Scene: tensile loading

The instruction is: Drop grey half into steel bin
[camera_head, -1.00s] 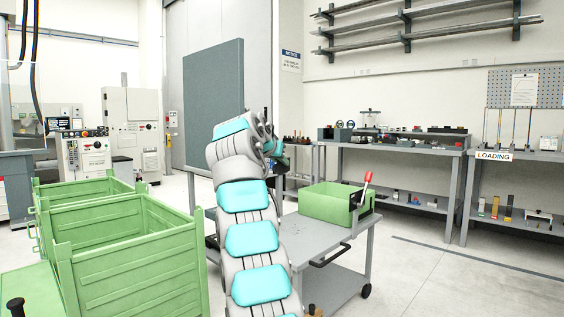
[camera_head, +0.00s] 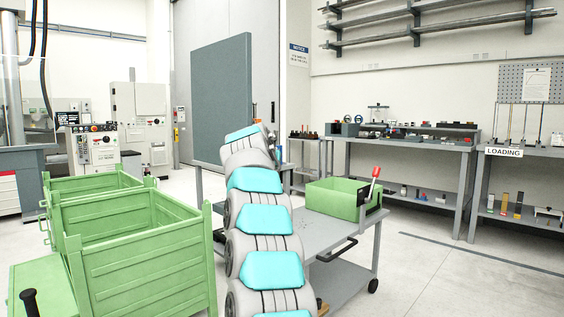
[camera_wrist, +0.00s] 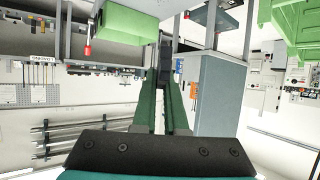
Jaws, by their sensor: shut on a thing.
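My gripper (camera_wrist: 164,75) shows in the wrist view, its two dark green fingers close together. It is shut on a small dark grey piece (camera_wrist: 165,56) at the fingertips, most likely the grey half; the fingers hide much of it. In the head view my arm hides the gripper and the piece. Large green ribbed bins with open tops stand at the left in the head view. The front bin (camera_head: 150,262) is nearest, and another bin (camera_head: 88,184) is behind it. The gripper is apart from both, beyond and right of the front bin.
A grey cart (camera_head: 325,236) carries a smaller green box (camera_head: 332,199) with a red-handled lever (camera_head: 375,174). A tall grey panel (camera_head: 222,100) stands behind my arm. Benches, including a workbench (camera_head: 400,144), line the right wall. The floor at the right is clear.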

